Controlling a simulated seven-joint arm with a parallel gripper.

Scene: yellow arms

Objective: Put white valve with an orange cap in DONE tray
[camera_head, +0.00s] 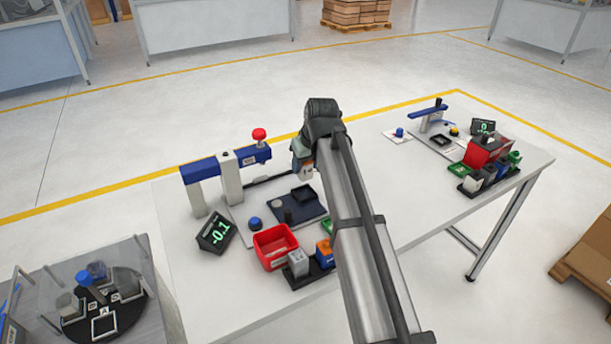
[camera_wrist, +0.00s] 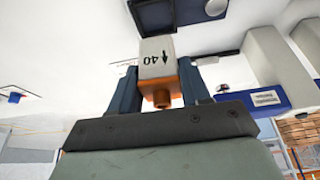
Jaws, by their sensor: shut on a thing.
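In the wrist view, the white valve (camera_wrist: 156,57) is a block marked "40" with an arrow. Its orange cap (camera_wrist: 160,92) is on the gripper side. My gripper (camera_wrist: 160,80) has its two blue fingers shut on the sides of the valve. In the head view, my gripper (camera_head: 304,170) is above the table, just behind the dark square holder (camera_head: 303,193); the valve there is too small to make out well. The holder also shows beyond the valve in the wrist view (camera_wrist: 150,15). I cannot read a DONE label on any tray.
A red bin (camera_head: 268,252) stands at the table's front, beside a black rack with a grey block (camera_head: 298,262) and a blue-orange block (camera_head: 324,252). A blue-armed press (camera_head: 225,168) stands left, with a display (camera_head: 214,233) reading -0.1. A second station (camera_head: 485,152) is at the right.

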